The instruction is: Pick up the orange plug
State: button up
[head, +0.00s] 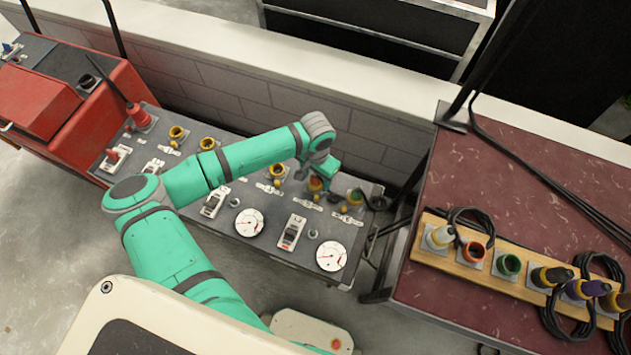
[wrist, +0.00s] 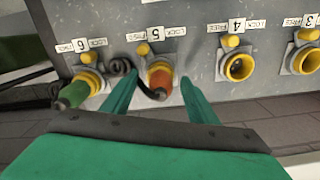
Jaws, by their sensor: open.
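The orange plug (wrist: 160,77) sits in the socket marked 5 on the grey panel (wrist: 195,62) in the wrist view, with a dark cable end at its near side. In the head view the orange plug (head: 315,185) is small and partly covered by my gripper (head: 323,172). My gripper (wrist: 158,84) is open, with one green finger on each side of the plug. The fingers appear apart from it; their exact depth relative to the plug is hard to tell.
A green plug (wrist: 75,94) is in socket 6, close left of my gripper. The yellow socket 4 (wrist: 238,67) is empty. Right of the panel, a dark red table (head: 430,285) carries a wooden board (head: 420,255) with sockets, plugs and black cables. A low wall (head: 245,85) stands behind.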

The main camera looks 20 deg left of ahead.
jog(key=c, duration=1.2)
jog(key=shift+r, duration=0.1)
